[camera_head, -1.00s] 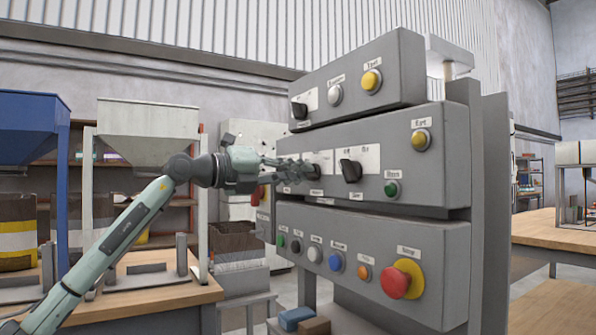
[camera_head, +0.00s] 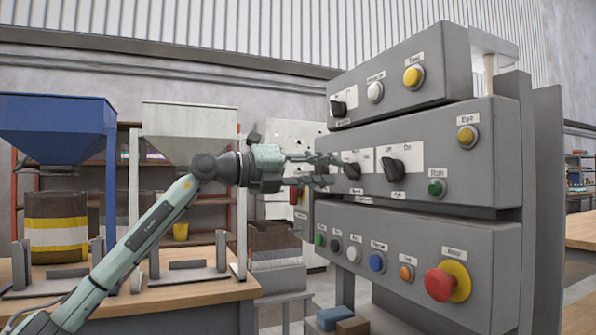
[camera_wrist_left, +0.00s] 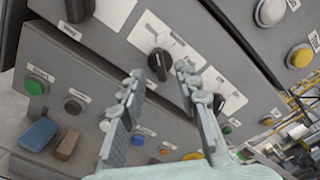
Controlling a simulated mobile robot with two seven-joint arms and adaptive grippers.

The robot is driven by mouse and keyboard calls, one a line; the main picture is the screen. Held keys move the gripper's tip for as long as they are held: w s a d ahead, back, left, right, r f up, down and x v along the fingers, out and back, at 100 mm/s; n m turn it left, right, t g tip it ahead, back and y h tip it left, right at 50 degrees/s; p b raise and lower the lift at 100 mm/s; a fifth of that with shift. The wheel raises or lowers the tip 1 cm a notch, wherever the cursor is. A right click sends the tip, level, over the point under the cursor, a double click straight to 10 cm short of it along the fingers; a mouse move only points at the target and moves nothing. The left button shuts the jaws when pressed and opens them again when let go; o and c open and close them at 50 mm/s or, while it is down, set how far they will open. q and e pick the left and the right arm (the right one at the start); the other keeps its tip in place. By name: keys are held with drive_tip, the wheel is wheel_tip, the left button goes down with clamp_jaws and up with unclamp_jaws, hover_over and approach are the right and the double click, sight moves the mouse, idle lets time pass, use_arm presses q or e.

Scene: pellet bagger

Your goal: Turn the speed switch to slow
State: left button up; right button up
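The speed switch (camera_head: 352,171) is a black rotary knob on a white label plate in the middle grey control box (camera_head: 465,175). Its lower label appears to read "Speed"; I cannot read which setting it points to. My left gripper (camera_head: 334,169) is open in front of it, fingers pointing at the panel. In the left wrist view the switch (camera_wrist_left: 158,63) shows in the gap between the fingertips (camera_wrist_left: 160,72). The fingers look spread apart on either side and not closed on it. My right gripper is not in view.
A second black knob (camera_head: 392,170) sits close right of the switch, and another (camera_head: 343,102) is on the upper box. The lower box has several buttons and a red emergency knob (camera_head: 440,284). A hopper (camera_head: 188,130) stands left behind my arm.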

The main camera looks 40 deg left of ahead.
use_arm(q)
drive_tip(key=v, duration=0.9)
idle(0.3)
